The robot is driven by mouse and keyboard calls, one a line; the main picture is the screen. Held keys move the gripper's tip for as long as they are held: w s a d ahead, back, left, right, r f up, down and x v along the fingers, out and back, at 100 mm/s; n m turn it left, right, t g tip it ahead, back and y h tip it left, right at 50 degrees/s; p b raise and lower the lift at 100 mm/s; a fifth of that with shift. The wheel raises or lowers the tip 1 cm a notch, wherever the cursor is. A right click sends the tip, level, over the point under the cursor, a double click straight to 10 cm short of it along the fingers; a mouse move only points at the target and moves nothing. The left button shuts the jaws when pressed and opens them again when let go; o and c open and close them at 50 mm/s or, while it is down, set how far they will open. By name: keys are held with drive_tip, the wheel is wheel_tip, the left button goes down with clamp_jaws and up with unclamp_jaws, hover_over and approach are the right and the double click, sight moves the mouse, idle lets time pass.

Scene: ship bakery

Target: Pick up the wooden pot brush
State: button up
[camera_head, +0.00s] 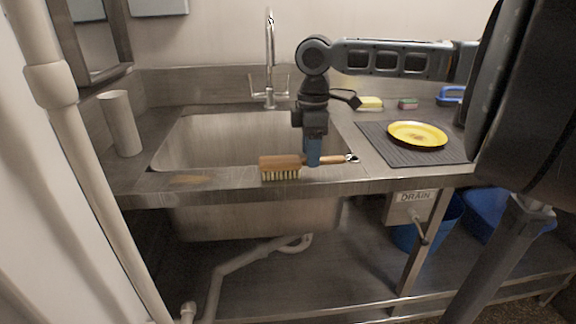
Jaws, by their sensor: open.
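The wooden pot brush (281,163) lies along the front rim of the steel sink, with its bristle head to the left and its handle pointing right. The bristles face down at the front edge. My gripper (313,162) points down over the brush, at the handle just right of the head. Its blue fingers cover part of the handle. The jaws are open, and the handle seems to lie between or just behind them; I cannot tell which.
The sink basin (190,140) lies behind the brush, with a tall faucet (270,60) at the back. A yellow plate (417,135) rests on a dark ribbed mat (376,143) to the right. Sponges (370,103) sit behind. A grey cup-like cylinder (121,124) stands at left.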

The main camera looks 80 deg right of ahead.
drive_tip(key=shift+d+f, duration=0.1)
drive_tip(key=shift+f, duration=1.5)
clamp_jaws()
